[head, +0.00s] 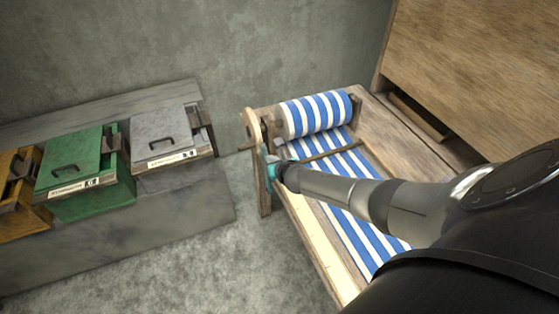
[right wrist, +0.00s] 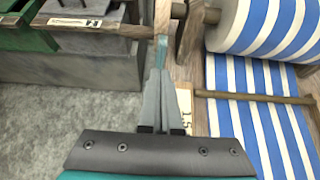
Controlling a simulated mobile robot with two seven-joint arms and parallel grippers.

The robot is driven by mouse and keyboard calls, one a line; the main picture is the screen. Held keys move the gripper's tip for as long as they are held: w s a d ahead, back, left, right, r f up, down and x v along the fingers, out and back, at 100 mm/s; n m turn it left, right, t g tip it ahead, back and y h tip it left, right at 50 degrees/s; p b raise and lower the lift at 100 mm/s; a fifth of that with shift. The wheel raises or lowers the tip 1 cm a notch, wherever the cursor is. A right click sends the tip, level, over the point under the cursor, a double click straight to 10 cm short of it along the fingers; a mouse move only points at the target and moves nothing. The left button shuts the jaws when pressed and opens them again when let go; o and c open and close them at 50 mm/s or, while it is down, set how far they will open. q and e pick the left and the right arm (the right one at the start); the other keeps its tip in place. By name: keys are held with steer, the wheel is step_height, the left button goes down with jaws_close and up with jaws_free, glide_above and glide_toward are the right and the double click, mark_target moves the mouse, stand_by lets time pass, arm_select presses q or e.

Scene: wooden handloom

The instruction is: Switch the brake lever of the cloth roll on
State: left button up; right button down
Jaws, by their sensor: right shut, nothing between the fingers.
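The cloth roll (head: 315,113), wound with blue and white striped cloth, sits at the far end of the wooden loom; it also shows in the right wrist view (right wrist: 265,22). What looks like the wooden brake lever (right wrist: 163,18) stands upright left of the roll, just beyond my fingertips. In the head view my arm and gripper partly hide that spot. My right gripper (head: 268,160) is at the loom's far left corner, fingers together and empty. In the right wrist view its fingertips (right wrist: 161,68) overlap the lever's lower end; I cannot tell whether they touch. My left gripper is out of view.
A thin rod (head: 332,151) crosses the striped cloth. Grey (head: 168,138), green (head: 85,172) and yellow (head: 17,208) boxes stand on a bench at left. Bare floor (head: 240,255) lies between bench and loom.

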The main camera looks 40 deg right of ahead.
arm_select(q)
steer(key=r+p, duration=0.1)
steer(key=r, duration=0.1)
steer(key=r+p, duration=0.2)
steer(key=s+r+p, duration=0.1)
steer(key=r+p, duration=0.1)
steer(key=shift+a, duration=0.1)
arm_select(e)
steer(key=s+a+r, duration=0.1)
steer(key=s+r, duration=0.4)
steer(key=r, duration=0.3)
steer(key=shift+s+a+r, duration=0.15)
steer(key=shift+s+a, duration=0.05)
steer(key=shift+s, duration=0.2)
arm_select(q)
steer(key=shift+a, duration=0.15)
arm_select(e)
steer(key=shift+a, duration=0.1)
